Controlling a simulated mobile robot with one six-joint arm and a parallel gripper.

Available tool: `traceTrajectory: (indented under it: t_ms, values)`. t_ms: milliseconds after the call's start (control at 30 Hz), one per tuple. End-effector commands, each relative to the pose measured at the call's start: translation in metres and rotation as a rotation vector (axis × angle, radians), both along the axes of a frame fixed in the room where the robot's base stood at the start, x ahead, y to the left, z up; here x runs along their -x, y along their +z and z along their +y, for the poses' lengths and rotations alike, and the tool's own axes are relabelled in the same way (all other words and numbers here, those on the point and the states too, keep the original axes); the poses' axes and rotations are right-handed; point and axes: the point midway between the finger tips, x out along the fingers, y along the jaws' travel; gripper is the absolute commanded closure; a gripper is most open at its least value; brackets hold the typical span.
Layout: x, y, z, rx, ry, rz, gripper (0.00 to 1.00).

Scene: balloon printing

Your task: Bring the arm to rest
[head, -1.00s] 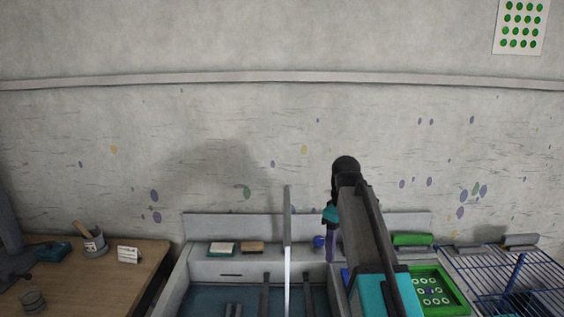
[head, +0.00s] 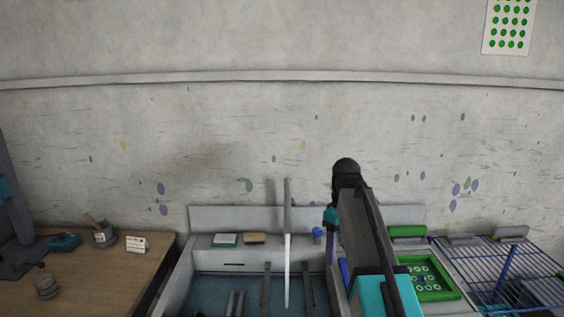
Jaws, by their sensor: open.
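My arm rises from the bottom right of the head view, with a cyan lower part and a long grey link up to a black elbow joint. From the elbow it folds down, past a cyan joint, to a purple link behind the grey link. The arm's end and my gripper do not show; they are out of sight below or behind the arm.
A wooden table (head: 100,280) with a cup (head: 103,236) and a card (head: 136,244) is left. A green tray (head: 452,290) and a blue wire rack (head: 490,262) are right.

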Motion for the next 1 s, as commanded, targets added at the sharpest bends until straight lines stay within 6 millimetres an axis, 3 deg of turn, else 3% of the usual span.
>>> traceTrajectory:
  t_ms: [367,533,1000]
  values:
    - [0.003,-0.046,0.0,0.0,-0.001,0.059,0.4]
    - [0.009,-0.078,0.0,0.0,-0.001,0.102,0.4]
    - [0.06,-0.221,-0.001,0.0,-0.001,0.29,0.4]
